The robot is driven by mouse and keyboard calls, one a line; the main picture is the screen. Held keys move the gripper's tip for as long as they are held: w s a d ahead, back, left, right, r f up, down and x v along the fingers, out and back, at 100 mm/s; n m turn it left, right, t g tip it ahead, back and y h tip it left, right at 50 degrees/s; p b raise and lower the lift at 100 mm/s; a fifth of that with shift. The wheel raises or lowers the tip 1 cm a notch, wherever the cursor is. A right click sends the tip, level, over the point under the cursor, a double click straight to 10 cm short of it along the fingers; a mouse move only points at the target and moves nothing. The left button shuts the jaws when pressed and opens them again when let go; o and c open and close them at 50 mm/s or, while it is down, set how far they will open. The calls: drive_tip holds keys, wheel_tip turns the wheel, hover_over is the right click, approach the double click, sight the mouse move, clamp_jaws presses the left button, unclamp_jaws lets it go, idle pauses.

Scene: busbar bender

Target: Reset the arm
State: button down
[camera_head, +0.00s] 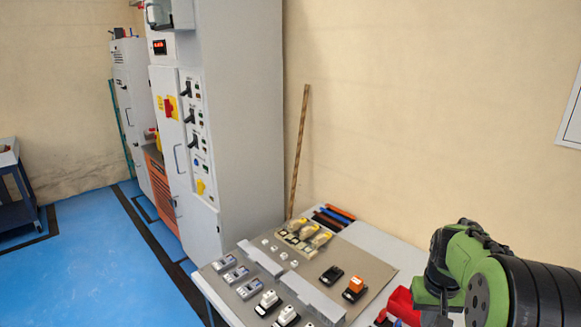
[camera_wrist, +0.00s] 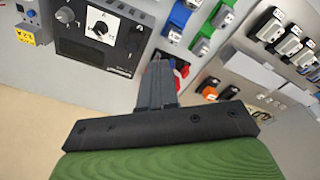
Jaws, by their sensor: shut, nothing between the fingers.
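My gripper (camera_wrist: 157,68) shows in the wrist view as dark grey fingers closed together, with nothing between them. It points up the picture from a black mounting bar, above a green part of my arm. In the head view my green and black arm (camera_head: 462,262) is folded at the lower right, over the right side of the table. The gripper's fingertips cannot be made out clearly there.
A grey table (camera_head: 385,252) holds a board with several switches and breakers. A red bin (camera_head: 403,306) is close beside my arm. A tall grey cabinet (camera_head: 245,120) stands behind left, and a wooden stick (camera_head: 299,150) leans on the wall. Blue floor at left is open.

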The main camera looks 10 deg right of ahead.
drive_tip(key=s+a+r+n+t, duration=0.2)
drive_tip(key=s+a+r, duration=0.75)
drive_tip(key=a, duration=0.35)
drive_tip(key=s+a+n+t, duration=0.1)
drive_tip(key=s+a+t, duration=0.1)
drive_tip(key=s+a, duration=0.4)
drive_tip(key=s, duration=0.4)
drive_tip(key=shift+a+r+t+y, duration=0.2)
drive_tip(key=shift+r+t+y, duration=0.1)
drive_tip(key=shift+y, duration=0.1)
